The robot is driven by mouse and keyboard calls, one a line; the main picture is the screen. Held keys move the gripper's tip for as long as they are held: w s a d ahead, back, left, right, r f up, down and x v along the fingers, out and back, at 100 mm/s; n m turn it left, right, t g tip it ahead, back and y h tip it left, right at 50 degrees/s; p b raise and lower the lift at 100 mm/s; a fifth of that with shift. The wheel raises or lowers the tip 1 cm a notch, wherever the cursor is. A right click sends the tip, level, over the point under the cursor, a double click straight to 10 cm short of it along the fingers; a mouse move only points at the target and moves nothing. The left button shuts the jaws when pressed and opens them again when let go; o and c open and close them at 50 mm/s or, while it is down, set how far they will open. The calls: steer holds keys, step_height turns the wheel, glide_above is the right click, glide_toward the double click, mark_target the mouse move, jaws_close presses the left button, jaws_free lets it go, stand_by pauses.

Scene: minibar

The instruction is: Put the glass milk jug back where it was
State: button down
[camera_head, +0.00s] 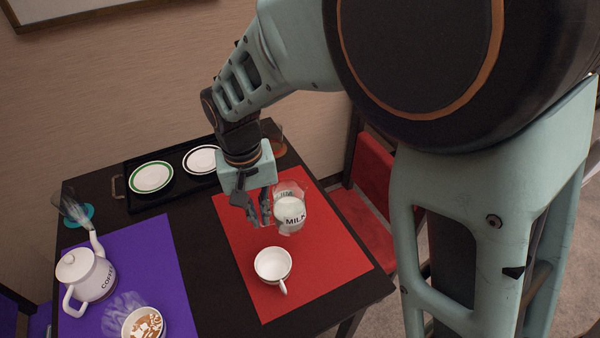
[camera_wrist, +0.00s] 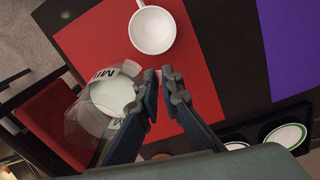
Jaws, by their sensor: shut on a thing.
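The glass milk jug (camera_head: 291,212), clear with white milk and a "MILK" label, is over the red mat (camera_head: 330,262) in the head view, just right of my gripper (camera_head: 257,220). In the wrist view the jug (camera_wrist: 104,98) is left of my gripper (camera_wrist: 160,73) and looks tilted in the picture. The fingers are nearly together and shut on the jug at its near side, likely the handle, which the fingers mostly hide. I cannot tell whether the jug's base touches the mat.
An empty white cup (camera_head: 269,262) stands on the red mat in front of the jug. A black tray (camera_head: 172,198) with two plates lies behind. A white coffee pot (camera_head: 88,272) and a filled cup (camera_head: 143,323) are on the purple mat (camera_head: 150,262). A red chair (camera_head: 365,215) is at right.

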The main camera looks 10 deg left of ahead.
steer(key=shift+w+a+f+p, duration=0.15)
steer(key=shift+w+f+p, duration=0.2)
steer(key=shift+w+f, duration=2.9)
steer(key=shift+w+a+f+p, duration=0.15)
steer(key=shift+w+f+p, duration=0.15)
steer(key=shift+w+f, duration=2.9)
steer(key=shift+w+r, duration=0.1)
steer(key=shift+r, duration=0.05)
steer(key=c, duration=2.1)
jaws_free()
